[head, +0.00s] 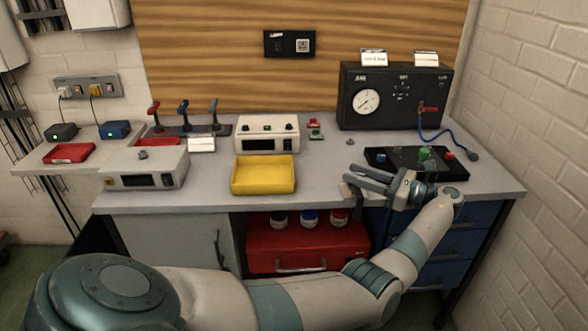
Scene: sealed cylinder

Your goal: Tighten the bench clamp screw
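My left gripper (349,174) reaches across from the right part of the bench front, its fingers pointing left. The two fingers are apart and I see nothing between them. My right gripper is not in view.
A yellow tray (263,176) sits left of the gripper on the bench (215,178). A black panel with coloured knobs (405,158) lies just behind the hand. A black gauge box (393,97) stands at the back right. A red toolbox (308,243) is below the bench top.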

